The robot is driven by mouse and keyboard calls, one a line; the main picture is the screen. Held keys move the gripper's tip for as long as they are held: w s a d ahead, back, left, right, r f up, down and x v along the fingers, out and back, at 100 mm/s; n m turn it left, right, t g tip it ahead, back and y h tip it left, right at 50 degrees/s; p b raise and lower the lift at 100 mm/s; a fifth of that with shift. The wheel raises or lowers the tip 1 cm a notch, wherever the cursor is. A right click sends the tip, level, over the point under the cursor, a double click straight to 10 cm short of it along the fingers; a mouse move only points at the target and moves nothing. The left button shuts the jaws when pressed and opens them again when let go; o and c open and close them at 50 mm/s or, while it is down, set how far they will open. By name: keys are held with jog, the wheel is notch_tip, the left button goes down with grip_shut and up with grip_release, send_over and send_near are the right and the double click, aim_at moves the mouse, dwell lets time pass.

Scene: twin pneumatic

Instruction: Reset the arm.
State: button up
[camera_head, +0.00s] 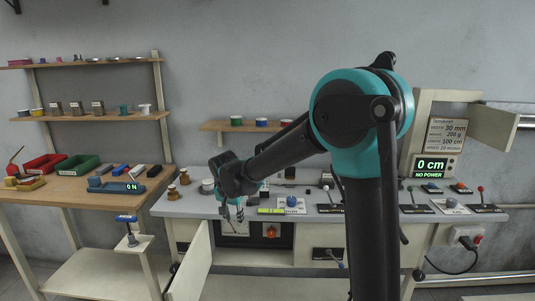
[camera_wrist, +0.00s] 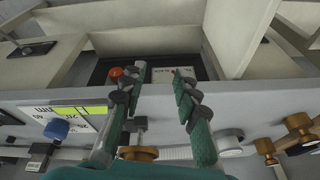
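My arm is teal and black. In the head view it reaches to the left over the grey workbench (camera_head: 185,207), with its forearm sloping down to the left. My gripper (camera_head: 237,214) hangs fingers-down near the front edge of the bench. In the wrist view, my gripper (camera_wrist: 157,95) shows two teal and grey fingers spread apart with nothing held between them. The bench's front edge passes behind the fingers there. My upright arm links hide part of the bench's right side.
Below the bench is an open cabinet door (camera_head: 192,262) and a panel with a red knob (camera_head: 271,231). A blue knob (camera_head: 291,202) and levers stand on the bench. A wooden table (camera_head: 60,196) with trays is at left. A display (camera_head: 432,167) reads 0 cm, NO POWER.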

jog(key=s+d+n+t, duration=0.1)
jog(key=s+d, duration=0.2)
jog(key=d, duration=0.8)
jog(key=s+d+n+t, duration=0.1)
jog(key=s+d, duration=0.3)
jog(key=d, duration=0.6)
jog(key=s+d+n+t, duration=0.2)
jog(key=s+d, duration=0.1)
jog(key=d, duration=0.8)
jog(key=s+f+g, duration=0.3)
jog(key=s+f, duration=0.5)
jog(key=s, duration=0.4)
jog(key=shift+a, duration=0.35)
jog(key=shift+a, duration=0.1)
